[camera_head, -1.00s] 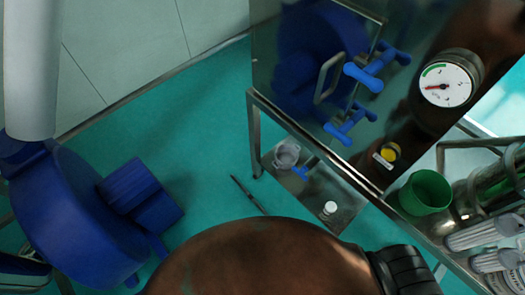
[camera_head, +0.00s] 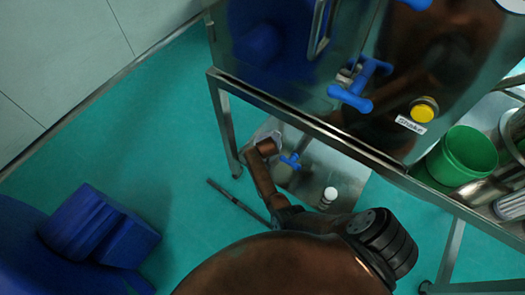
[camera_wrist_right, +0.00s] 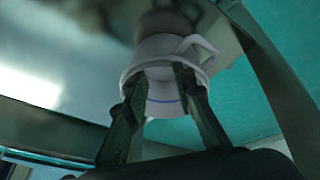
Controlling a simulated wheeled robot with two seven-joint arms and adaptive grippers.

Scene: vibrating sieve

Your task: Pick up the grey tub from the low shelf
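The grey tub (camera_head: 270,136) is on the low metal shelf (camera_head: 338,170) under the machine, partly hidden by my right arm. My right arm reaches down to it in the head view. In the right wrist view the tub (camera_wrist_right: 165,55) is a pale, handled vessel with a blue line, right in front of my right gripper (camera_wrist_right: 159,78). The two dark fingers stand apart and overlap the tub's near rim. I cannot tell whether they touch it. My left gripper is out of view.
The frame's metal rail (camera_head: 300,117) runs above the shelf. A green cup (camera_head: 465,155) stands on the upper right ledge.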

